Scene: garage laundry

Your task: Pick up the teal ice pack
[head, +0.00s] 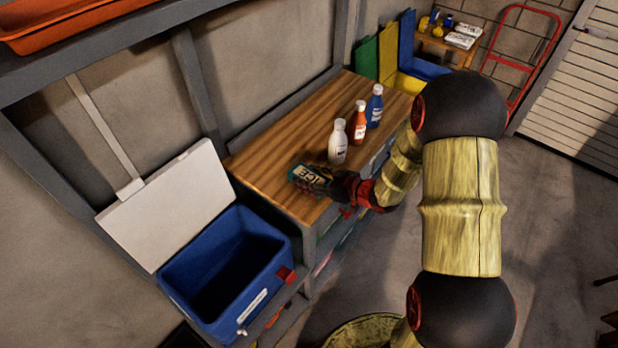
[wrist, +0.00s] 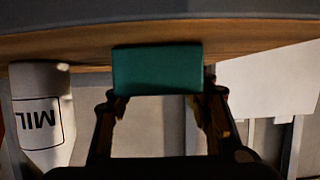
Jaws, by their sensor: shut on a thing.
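The teal ice pack (head: 308,178) is at the near left part of the wooden counter in the head view, with "ICE" lettering on it. My gripper (head: 334,184) reaches in from the right and is shut on the ice pack. In the wrist view the ice pack (wrist: 157,69) spans the space between my gripper's fingers (wrist: 160,98), one at each end of its lower edge. I cannot tell whether the pack touches the counter or is raised a little.
A white milk bottle (head: 338,142), a red-orange bottle (head: 358,123) and a blue bottle (head: 375,107) stand on the wooden counter (head: 277,151) behind the pack. An open blue cooler (head: 262,243) with a white lid (head: 172,203) stands left of the counter. The counter's left part is clear.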

